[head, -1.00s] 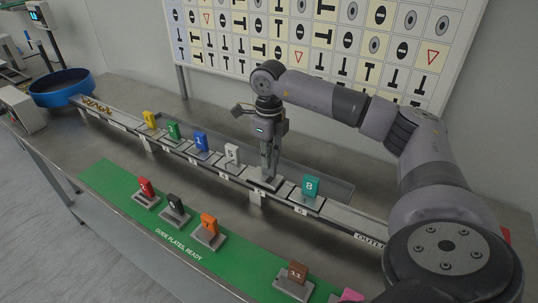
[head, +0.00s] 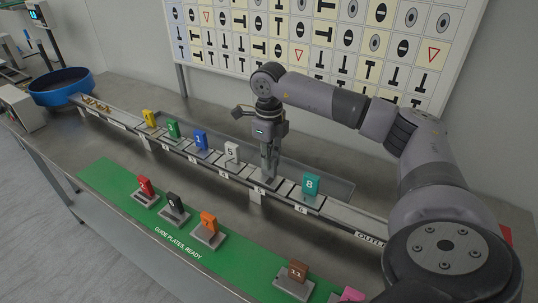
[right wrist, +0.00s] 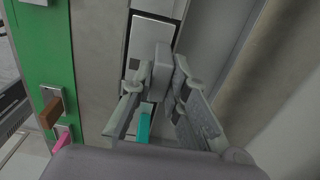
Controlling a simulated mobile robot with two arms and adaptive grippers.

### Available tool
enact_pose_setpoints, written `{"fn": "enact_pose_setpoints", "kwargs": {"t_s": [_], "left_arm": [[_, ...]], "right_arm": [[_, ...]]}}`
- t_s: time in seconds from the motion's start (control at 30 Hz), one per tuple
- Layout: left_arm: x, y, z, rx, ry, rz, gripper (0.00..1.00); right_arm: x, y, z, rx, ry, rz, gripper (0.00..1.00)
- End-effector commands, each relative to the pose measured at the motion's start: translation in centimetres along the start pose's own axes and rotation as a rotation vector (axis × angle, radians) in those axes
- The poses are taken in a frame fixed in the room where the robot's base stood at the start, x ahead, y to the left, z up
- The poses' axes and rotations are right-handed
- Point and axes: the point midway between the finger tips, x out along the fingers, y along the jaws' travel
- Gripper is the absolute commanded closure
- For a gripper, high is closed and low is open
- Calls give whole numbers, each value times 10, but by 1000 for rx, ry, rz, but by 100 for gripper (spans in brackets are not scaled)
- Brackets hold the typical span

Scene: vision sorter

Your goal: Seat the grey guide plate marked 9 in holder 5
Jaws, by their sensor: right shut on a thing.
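My right gripper (head: 268,170) points down over holder 5 (head: 259,190) on the rail, between the white plate and the teal plate. It is shut on a grey guide plate, which shows between the fingers in the right wrist view (right wrist: 161,68). In the head view the fingers mostly hide this plate, and its number cannot be read. The plate is upright and low at the holder. I cannot tell whether it is fully down. My left gripper is not in view.
The teal plate 8 (head: 311,184) stands close on the right, the white plate (head: 232,151) on the left. Blue (head: 201,139), green (head: 173,129) and yellow (head: 150,118) plates stand further left. Several plates stand on the green mat (head: 150,225) in front. A blue bowl (head: 60,95) is far left.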

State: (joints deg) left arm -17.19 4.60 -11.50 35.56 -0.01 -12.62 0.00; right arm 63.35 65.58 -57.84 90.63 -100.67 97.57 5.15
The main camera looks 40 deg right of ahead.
Motion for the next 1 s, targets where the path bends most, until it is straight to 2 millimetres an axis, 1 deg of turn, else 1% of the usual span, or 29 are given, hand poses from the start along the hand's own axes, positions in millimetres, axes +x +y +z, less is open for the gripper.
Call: {"fn": "enact_pose_setpoints", "kwargs": {"t_s": [0.47,0.5,0.83,1.0], "left_arm": [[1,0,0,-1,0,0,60],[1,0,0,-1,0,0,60],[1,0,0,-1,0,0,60],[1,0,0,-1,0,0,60]], "right_arm": [[4,0,0,0,-1,0,100],[4,0,0,0,-1,0,85],[4,0,0,0,0,0,63],[4,0,0,0,0,0,62]]}}
